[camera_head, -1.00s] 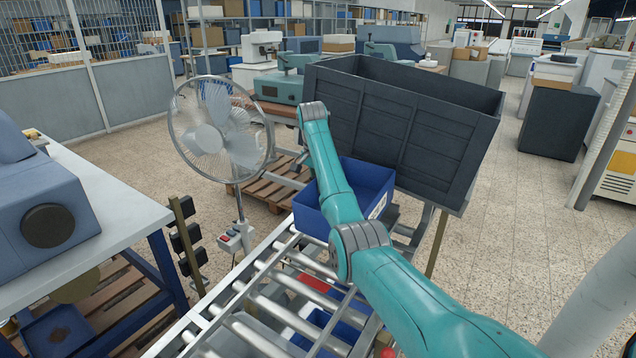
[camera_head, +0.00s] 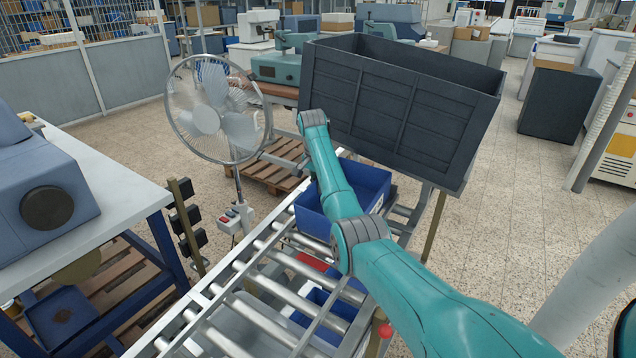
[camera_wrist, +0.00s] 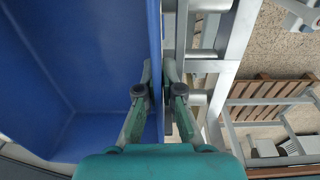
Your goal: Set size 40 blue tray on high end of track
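A blue tray (camera_head: 312,212) with a white label on its right side is at the far end of the roller track (camera_head: 262,318). The label is too small to read, and my arm hides part of the tray. I cannot tell whether its base touches the rollers. In the wrist view, the tray (camera_wrist: 95,75) fills the left side. My gripper (camera_wrist: 160,75) straddles its wall, one finger inside and one outside, and appears closed on it. The head view hides the fingers behind my arm.
A big dark grey bin (camera_head: 395,110) stands right behind the tray. A standing fan (camera_head: 215,110) is left of the track. Another blue container (camera_head: 335,303) shows below the rollers. A table with a blue machine (camera_head: 45,195) is at left. The near rollers are clear.

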